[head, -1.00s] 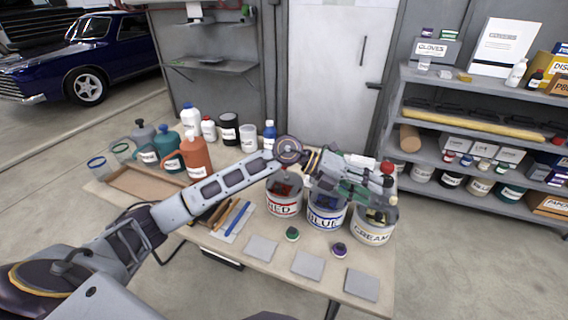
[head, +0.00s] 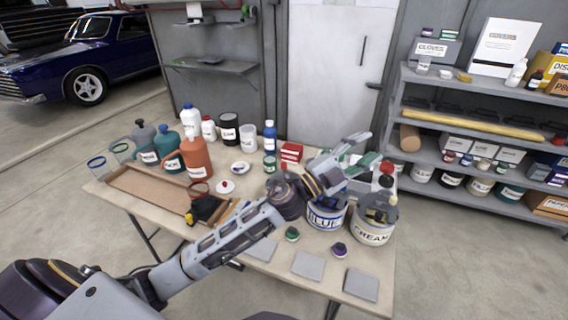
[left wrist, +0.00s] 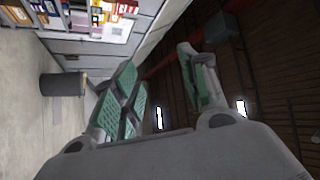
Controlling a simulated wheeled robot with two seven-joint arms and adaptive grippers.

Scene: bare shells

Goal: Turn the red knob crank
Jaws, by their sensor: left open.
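My left gripper (head: 362,148) is open and empty above the back of the table, behind the BLUE can (head: 326,215), with its fingers pointing up and right. Its green-padded fingers stand apart in the left wrist view (left wrist: 158,62). The RED can is hidden behind my left forearm and wrist. A small red piece (head: 283,167) shows just above my wrist there; I cannot tell whether it is the crank's knob. Another red top (head: 387,167) on a dark body stands behind the CREAM can (head: 373,232). No crank is clear in the left wrist view.
The wooden table (head: 215,246) also holds a brown tray (head: 140,200), several bottles at the back left, a red box (head: 291,152) and grey square pads (head: 308,264) in front. A shelf unit (head: 470,160) stands at right. The floor beside the table is clear.

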